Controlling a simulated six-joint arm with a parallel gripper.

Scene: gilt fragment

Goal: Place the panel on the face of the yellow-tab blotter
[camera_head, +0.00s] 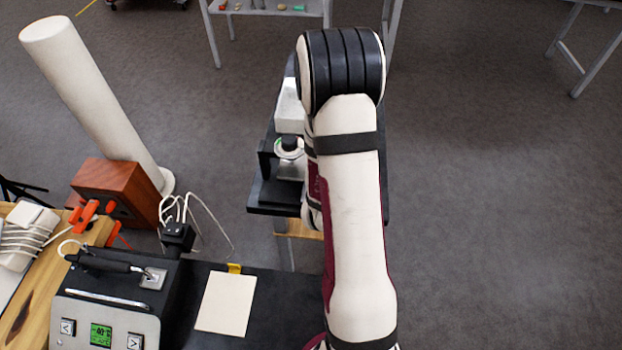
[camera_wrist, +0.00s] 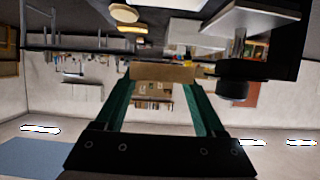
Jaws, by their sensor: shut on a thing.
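The yellow-tab blotter (camera_head: 226,302) is a cream sheet lying on a dark surface at the bottom of the head view. Its yellow tab (camera_head: 234,268) shows at the top edge, and its visible face is bare. In the wrist view my gripper (camera_wrist: 163,76), with two green fingers, is shut on a flat tan panel (camera_wrist: 164,72) that spans the fingertips. In the head view my arm hides the gripper, and I cannot make out the held panel there. The wrist view faces the room upside down and does not clearly show the blotter.
A black device with a green display (camera_head: 101,335) stands just left of the blotter. A brown box (camera_head: 118,190), a leaning white cylinder (camera_head: 90,95) and loose white cables are behind it. A dark stand (camera_head: 272,195) is partly behind my arm. The dark surface right of the blotter looks clear.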

